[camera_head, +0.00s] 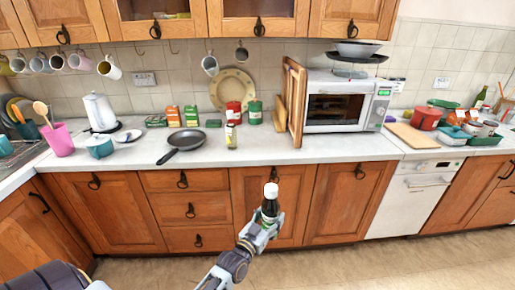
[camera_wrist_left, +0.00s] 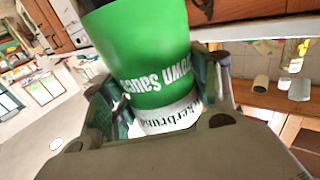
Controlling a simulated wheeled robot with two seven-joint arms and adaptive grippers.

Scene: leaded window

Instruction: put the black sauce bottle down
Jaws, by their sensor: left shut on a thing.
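The black sauce bottle (camera_head: 269,206) has a white cap and a green label and stands roughly upright in the head view. My left gripper (camera_head: 262,222) is shut on it and holds it in the air in front of the lower cabinets, below the counter edge. In the left wrist view the bottle's green and white label (camera_wrist_left: 150,65) fills the middle, between the two fingers of my left gripper (camera_wrist_left: 160,112). My right gripper is not in view.
The counter (camera_head: 290,152) has bare room near its front edge, between the black frying pan (camera_head: 184,142) and the microwave (camera_head: 340,101). A small bottle (camera_head: 231,135), red and green tins and several boxes stand behind. A wooden cutting board (camera_head: 411,135) lies at the right.

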